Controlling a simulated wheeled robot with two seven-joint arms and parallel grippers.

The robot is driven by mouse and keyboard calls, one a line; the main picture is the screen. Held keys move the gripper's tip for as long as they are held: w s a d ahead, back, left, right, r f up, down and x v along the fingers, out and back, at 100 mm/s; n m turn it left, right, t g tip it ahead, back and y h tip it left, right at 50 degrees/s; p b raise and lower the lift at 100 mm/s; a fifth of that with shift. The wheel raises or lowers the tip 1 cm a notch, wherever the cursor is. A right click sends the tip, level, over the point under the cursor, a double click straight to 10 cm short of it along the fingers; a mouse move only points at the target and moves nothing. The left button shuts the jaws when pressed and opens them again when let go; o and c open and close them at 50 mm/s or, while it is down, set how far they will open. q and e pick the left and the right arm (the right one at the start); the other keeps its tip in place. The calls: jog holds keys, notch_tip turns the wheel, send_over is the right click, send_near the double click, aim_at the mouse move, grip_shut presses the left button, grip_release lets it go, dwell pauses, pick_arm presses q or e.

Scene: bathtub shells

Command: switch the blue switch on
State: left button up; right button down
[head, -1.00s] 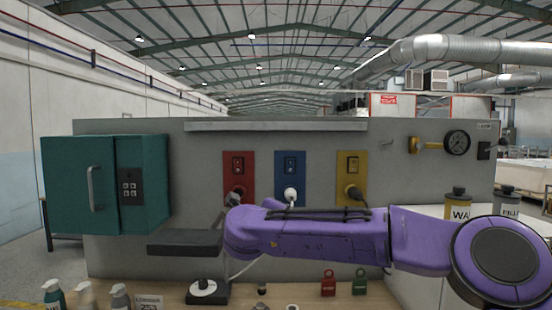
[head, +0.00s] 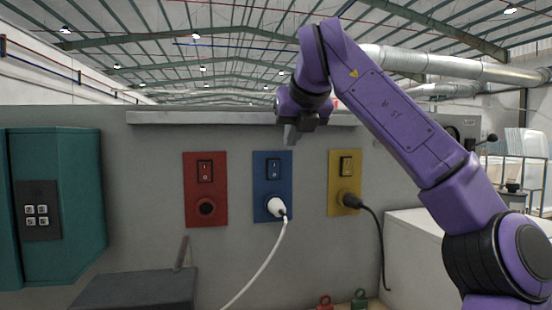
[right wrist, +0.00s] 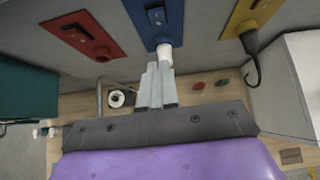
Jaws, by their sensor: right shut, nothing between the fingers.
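The blue panel (head: 263,190) is on the grey wall between a red and a yellow panel. Its dark rocker switch (head: 273,167) is in the upper part, with a white plug (head: 276,207) and cord below. My right gripper (head: 290,138) is shut and empty, just above and slightly right of the switch in the head view. I see no contact with the switch. In the right wrist view, its fingers (right wrist: 157,75) overlap the lower side of the white plug (right wrist: 164,52), and the switch (right wrist: 157,15) is near the top edge. My left gripper is not in view.
The red panel (head: 205,188) and yellow panel (head: 343,183) flank the blue one; the yellow has a black plug and cord. A teal cabinet (head: 75,195) stands left. A ledge (head: 200,117) runs above. A dark slab (head: 135,292) with an upright rod is low left.

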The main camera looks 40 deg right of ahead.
jog(key=p, duration=0.3)
send_near(274, 166)
notch_tip(274, 166, down, 4)
jog(key=w+p, duration=0.1)
jog(key=w+d, duration=0.1)
jog(key=w+d+p, duration=0.1)
jog(key=shift+w+r+p, duration=0.25)
jog(key=shift+p, duration=0.05)
jog(key=shift+w+d+f, duration=0.15)
jog(key=shift+w, duration=0.05)
